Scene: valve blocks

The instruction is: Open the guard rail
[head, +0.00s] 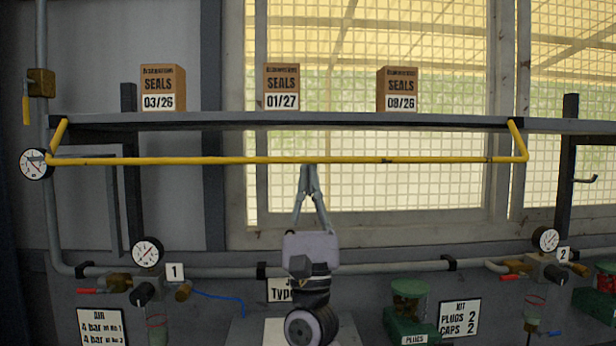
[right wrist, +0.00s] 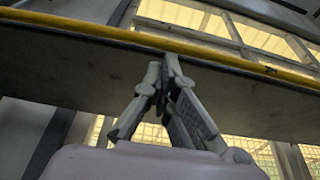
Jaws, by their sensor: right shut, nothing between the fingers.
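The yellow guard rail (head: 340,160) runs level in front of the shelf (head: 340,120). The fingers hold nothing; whether the tips touch the rail cannot be told. My left gripper is not in view.
Boxes marked SEALS 03/26 (head: 162,88), 01/27 (head: 281,87) and 09/26 (head: 397,89) stand on the shelf. Below are a pipe (head: 370,272), gauges (head: 147,252) and green bins (head: 411,325). A barred window (head: 370,60) is behind. The space in front of the rail's sides looks clear.

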